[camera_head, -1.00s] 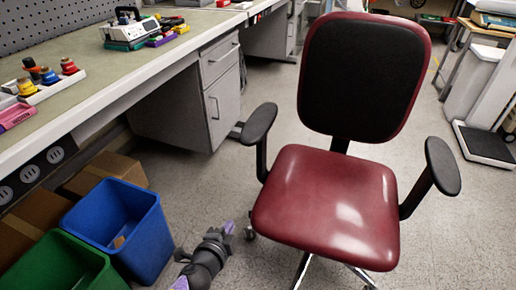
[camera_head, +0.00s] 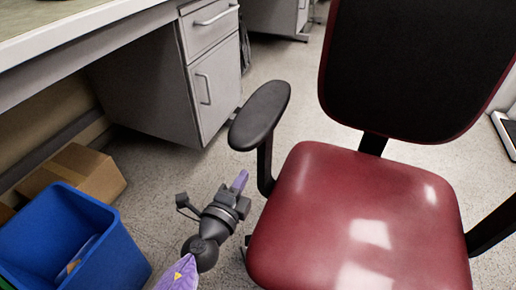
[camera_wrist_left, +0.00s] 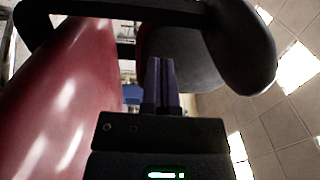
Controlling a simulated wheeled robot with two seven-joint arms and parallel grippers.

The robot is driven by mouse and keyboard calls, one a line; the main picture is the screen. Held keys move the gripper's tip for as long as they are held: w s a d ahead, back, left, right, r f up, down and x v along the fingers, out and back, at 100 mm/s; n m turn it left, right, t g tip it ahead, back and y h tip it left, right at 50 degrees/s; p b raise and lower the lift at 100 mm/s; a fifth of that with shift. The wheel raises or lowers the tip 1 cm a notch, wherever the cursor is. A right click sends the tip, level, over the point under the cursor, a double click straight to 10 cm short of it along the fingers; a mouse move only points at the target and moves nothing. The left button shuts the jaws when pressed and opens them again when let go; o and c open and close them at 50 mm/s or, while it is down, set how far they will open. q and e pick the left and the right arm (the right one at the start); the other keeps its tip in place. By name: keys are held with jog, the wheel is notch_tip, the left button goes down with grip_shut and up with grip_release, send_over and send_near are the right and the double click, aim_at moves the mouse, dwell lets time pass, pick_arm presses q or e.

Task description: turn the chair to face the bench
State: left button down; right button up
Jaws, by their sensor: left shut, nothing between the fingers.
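The red chair with a black backrest (camera_head: 420,70) stands at the right in the head view. Its seat (camera_head: 350,215) is in front of the backrest, toward me. Its left armrest (camera_head: 260,115) is above and just right of my left gripper (camera_head: 241,178). The gripper is shut and empty, beside the seat's left edge and below the armrest pad. In the left wrist view the shut fingers (camera_wrist_left: 161,80) point under the armrest (camera_wrist_left: 240,45), with the seat (camera_wrist_left: 60,110) at the left. The bench (camera_head: 80,35) runs along the left. My right gripper is not in view.
Grey drawers and a cabinet (camera_head: 208,75) stand under the bench. A blue bin (camera_head: 70,240) and a cardboard box (camera_head: 75,172) are on the floor at the left. Speckled floor is clear between the cabinet and the chair.

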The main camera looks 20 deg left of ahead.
aim_at(262, 145)
pick_arm(q)
jog(key=w+b, duration=0.1)
jog(key=w, duration=0.7)
jog(key=shift+f, duration=0.15)
jog(key=shift+w, duration=0.6)
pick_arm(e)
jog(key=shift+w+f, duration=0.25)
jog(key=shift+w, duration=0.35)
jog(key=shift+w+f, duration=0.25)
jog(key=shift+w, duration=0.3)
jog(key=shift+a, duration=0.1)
